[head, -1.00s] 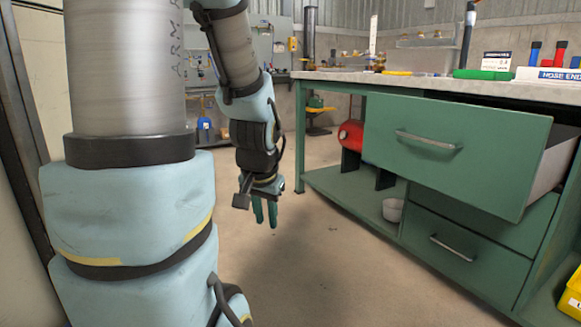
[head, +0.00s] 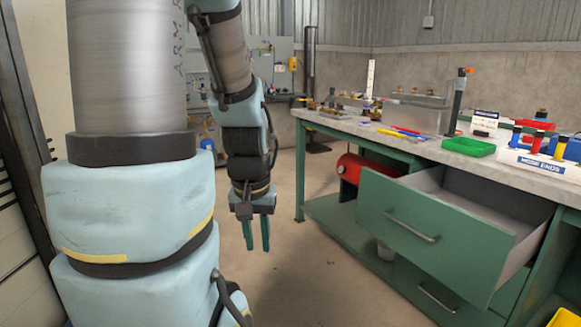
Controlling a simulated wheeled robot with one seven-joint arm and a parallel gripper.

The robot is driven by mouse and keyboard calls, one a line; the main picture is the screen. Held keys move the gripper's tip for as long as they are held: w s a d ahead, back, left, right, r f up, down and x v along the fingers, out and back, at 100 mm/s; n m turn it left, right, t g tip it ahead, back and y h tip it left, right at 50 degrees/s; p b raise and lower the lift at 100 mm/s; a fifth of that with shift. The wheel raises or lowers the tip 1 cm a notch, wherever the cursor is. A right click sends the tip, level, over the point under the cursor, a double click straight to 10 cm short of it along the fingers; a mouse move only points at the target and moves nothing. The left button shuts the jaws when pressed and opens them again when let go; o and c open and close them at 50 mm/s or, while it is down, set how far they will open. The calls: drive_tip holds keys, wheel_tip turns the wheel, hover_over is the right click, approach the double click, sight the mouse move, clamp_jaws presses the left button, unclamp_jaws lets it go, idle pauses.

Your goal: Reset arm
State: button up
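My gripper (head: 256,236) hangs at the end of my arm, left of the workbench, with its two green fingers pointing down. A gap shows between the fingers and nothing is held. The gripper is above the bare concrete floor, clear of the bench. My arm links fill the left side of the view.
The green workbench (head: 340,128) stands at the right. Its upper drawer (head: 400,228) is pulled out and juts toward me; its visible inside looks empty. A red tank (head: 355,168) sits under the bench. A green tray (head: 468,147) lies on top. Floor around my gripper is clear.

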wheel_tip(320, 180, up, 15)
drive_tip(key=p, duration=1.2)
drive_tip(key=shift+f, duration=0.2)
